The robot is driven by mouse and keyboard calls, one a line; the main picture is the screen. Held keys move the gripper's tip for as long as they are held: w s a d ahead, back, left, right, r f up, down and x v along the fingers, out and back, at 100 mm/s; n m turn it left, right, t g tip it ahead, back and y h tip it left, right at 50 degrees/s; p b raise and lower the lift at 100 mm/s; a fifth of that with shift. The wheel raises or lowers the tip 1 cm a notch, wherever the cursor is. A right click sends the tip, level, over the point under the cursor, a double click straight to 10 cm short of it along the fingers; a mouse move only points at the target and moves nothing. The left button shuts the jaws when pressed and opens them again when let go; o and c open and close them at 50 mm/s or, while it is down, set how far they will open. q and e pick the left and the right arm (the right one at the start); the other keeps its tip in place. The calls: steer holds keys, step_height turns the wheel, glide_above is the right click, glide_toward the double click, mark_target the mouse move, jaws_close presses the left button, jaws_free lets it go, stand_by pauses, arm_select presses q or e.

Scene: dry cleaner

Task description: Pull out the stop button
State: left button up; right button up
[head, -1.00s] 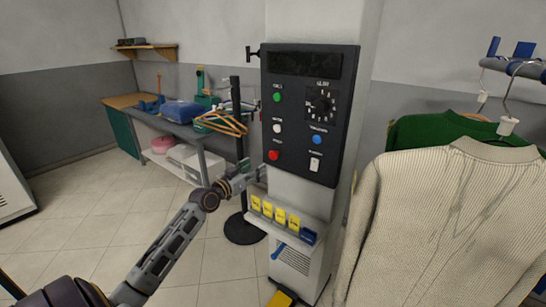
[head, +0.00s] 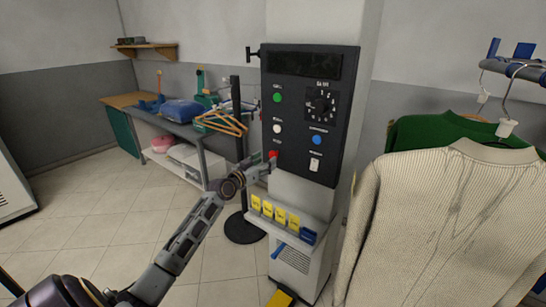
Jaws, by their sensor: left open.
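The red stop button (head: 273,154) sits at the lower left of the black control panel (head: 296,185) on the white column. My left gripper (head: 268,166) is open at the panel's lower left edge, right at the red button. Its fingertips overlap the button's lower part in the picture. I cannot tell whether they touch it. My right gripper is out of view.
The panel also has a green button (head: 277,97), a white button (head: 277,129), a blue button (head: 317,140), a dial (head: 321,105) and a white rocker switch (head: 315,165). Yellow tags (head: 267,209) stand below. A cream sweater (head: 450,220) hangs close at right.

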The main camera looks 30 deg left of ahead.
mark_target(272, 156)
arm_select(q)
steer(key=shift+w+d, duration=0.15)
steer(key=shift+w, duration=1.35)
steer(key=shift+w+d, duration=0.1)
steer(key=shift+w, duration=1.35)
